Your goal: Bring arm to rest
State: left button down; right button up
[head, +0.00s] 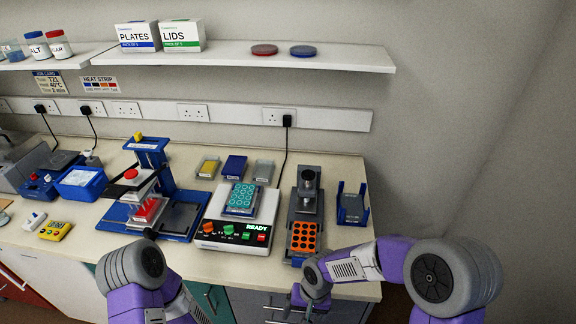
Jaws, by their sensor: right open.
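My right arm comes in from the right in purple and grey. Its gripper (305,303) points down in front of the bench's front edge, below the orange rack, and is open with nothing seen between its fingers. My left arm shows at the bottom left, in front of the bench, as a grey joint and purple links. The left gripper itself is not visible.
The bench (345,262) holds a device with a READY display (235,232), an orange rack (303,237) on a dark stand, a blue press (150,190), a blue holder (352,205) and a yellow timer (55,231). A shelf (340,59) hangs above.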

jog(key=s+d+f+y+b, duration=0.1)
jog(key=s+d+f, duration=0.1)
jog(key=s+f, duration=0.3)
jog(key=s+d+f+m+t+y+b, duration=0.1)
jog(key=s+d+f, duration=0.2)
jog(key=f, duration=1)
jog(key=s, duration=0.2)
jog(key=shift+s+d+f+m+t, duration=0.3)
jog(key=shift+f, duration=0.05)
